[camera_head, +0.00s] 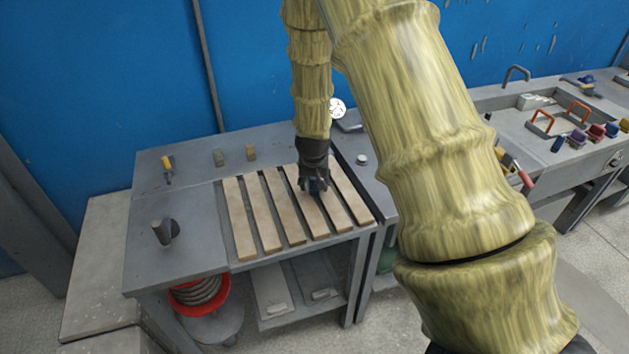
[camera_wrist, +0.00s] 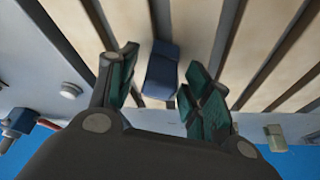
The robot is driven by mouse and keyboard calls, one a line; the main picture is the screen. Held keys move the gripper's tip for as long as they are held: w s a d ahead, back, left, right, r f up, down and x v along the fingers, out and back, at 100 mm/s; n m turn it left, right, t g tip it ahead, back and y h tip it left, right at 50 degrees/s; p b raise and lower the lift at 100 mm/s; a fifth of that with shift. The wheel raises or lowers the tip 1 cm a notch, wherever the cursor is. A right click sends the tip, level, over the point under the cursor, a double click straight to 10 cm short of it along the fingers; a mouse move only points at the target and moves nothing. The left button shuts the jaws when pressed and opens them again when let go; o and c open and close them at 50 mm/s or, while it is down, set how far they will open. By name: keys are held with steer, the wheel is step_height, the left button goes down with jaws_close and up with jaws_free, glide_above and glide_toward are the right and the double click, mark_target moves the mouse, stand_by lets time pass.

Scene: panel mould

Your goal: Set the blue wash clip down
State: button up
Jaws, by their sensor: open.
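The blue wash clip (camera_wrist: 162,72) is a small dark blue block between my gripper's fingers in the wrist view. It appears to lie on the wooden slats (camera_head: 275,208), near the right part of the slatted area. In the head view only a bit of the clip (camera_head: 317,187) shows, mostly hidden by my gripper (camera_head: 313,183). My gripper points down at the slats. Its green-padded fingers are open in the wrist view (camera_wrist: 160,84), one on each side of the clip, with gaps visible between pads and clip.
A grey post (camera_head: 161,232) stands on the bench's left side. A yellow-handled tool (camera_head: 168,167) and two small blocks (camera_head: 235,155) lie at the back. A red reel (camera_head: 199,292) sits below. A sink bench (camera_head: 540,120) with several coloured clips is at right. The left slats are clear.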

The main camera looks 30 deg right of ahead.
steer(key=shift+r, duration=0.15)
steer(key=b+v, duration=0.1)
steer(key=v, duration=1.1)
steer(key=shift+b, duration=0.4)
steer(key=shift+w, duration=0.1)
stand_by(0.9)
